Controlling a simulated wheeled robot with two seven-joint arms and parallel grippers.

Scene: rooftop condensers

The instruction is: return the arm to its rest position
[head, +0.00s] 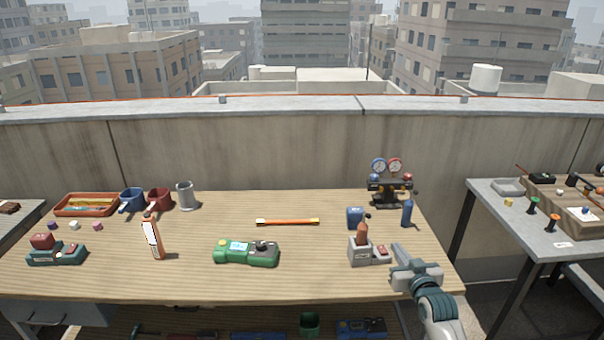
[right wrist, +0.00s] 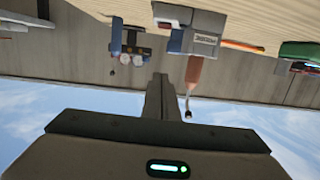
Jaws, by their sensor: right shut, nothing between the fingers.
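My right arm comes in at the lower right of the head view, with its right gripper (head: 399,250) over the right front part of the wooden table (head: 310,286). The gripper is shut with nothing between its fingers. In the right wrist view the closed fingers (right wrist: 159,82) show in the middle, and the scene appears upside down. A grey holder with an orange-brown handled tool (head: 362,233) stands just left of the gripper; it also shows in the right wrist view (right wrist: 194,70). I see a gap between gripper and tool in the wrist view. My left gripper is not in view.
Near the right gripper are a blue bottle (head: 407,213), a blue block (head: 355,216) and a gauge manifold (head: 391,184). A green device (head: 246,252) and a yellow-ended orange bar (head: 287,222) lie mid-table. A grey side table (head: 525,240) stands right, beyond a gap. A parapet (head: 250,150) runs behind.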

